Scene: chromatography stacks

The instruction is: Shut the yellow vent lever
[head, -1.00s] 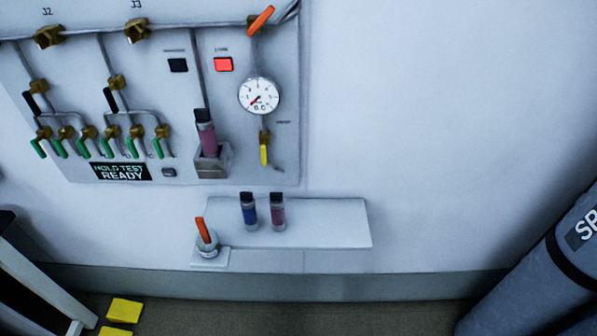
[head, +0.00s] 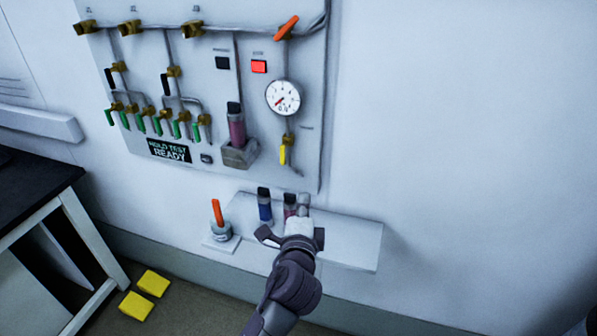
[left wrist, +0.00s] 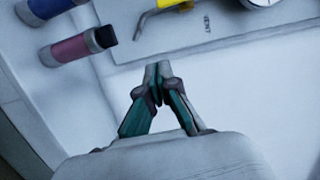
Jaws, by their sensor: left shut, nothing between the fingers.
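The yellow vent lever (head: 283,154) hangs pointing down on the pipe below the round gauge (head: 283,97) on the wall panel. Its yellow part (left wrist: 175,4) is cut off by the top edge of the left wrist view, beside a bent metal tube and a "VENT" label (left wrist: 207,22). My left gripper (head: 304,199) is below the lever, over the small shelf, and apart from the lever. In the left wrist view its fingertips (left wrist: 157,70) meet with nothing between them. My right gripper is in neither view.
The shelf (head: 355,240) holds a blue vial (head: 265,205) and a pink vial (head: 290,204), partly covered by my gripper. An orange-handled valve (head: 218,214) stands at its left. Another pink vial (head: 236,128) sits in a panel holder. The wall at right is clear.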

